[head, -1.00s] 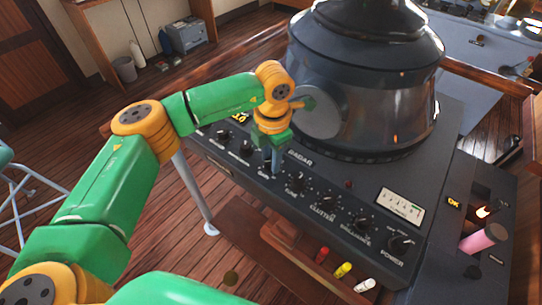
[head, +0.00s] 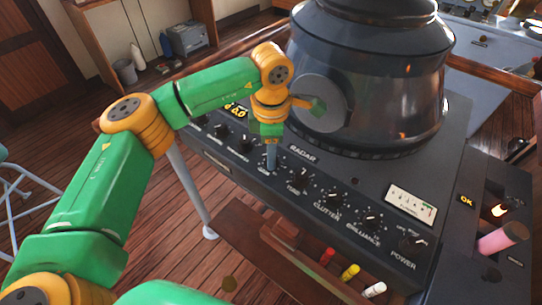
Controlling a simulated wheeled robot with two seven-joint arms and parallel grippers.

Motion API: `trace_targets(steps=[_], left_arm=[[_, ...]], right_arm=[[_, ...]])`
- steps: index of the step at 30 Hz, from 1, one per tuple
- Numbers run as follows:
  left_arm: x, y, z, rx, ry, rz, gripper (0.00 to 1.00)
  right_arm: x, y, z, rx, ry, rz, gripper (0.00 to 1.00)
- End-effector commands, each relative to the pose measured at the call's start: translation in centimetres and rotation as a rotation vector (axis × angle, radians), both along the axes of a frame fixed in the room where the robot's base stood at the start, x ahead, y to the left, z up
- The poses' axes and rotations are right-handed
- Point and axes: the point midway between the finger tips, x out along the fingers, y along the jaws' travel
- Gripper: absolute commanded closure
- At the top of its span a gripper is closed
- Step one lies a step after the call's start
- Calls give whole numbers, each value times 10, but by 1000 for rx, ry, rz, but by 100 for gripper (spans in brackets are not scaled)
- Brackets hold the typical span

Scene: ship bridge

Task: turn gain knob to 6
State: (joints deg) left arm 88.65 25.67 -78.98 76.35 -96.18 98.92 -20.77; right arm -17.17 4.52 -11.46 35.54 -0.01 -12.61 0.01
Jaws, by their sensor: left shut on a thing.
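The radar console (head: 215,150) carries a row of black knobs along its sloping front panel. My left gripper (head: 270,160) points down at the gain knob, between the tune knob (head: 295,184) and another knob (head: 246,145) on its left. It is shut on the gain knob, which the fingers mostly hide, so its pointer cannot be read. A small amber display (head: 236,111) behind the arm seems to read 6.0, though it is small and partly hard to make out. My right gripper is out of view.
The clutter knob (head: 334,200), brilliance knob (head: 371,221) and power knob (head: 411,242) continue to the right. The large dark radar hood (head: 365,80) rises close behind the gripper. Red, yellow and white markers (head: 349,271) lie below the panel.

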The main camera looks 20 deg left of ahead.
Motion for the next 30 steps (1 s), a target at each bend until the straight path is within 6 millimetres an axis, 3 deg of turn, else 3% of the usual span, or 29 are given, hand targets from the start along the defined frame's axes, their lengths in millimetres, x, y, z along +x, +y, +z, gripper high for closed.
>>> trace_targets(steps=[12,30], left_arm=[[0,0,-1,-1,0,-391,100],[0,1,-1,-1,1,-961,100]], right_arm=[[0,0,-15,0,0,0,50],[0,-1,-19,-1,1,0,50]])
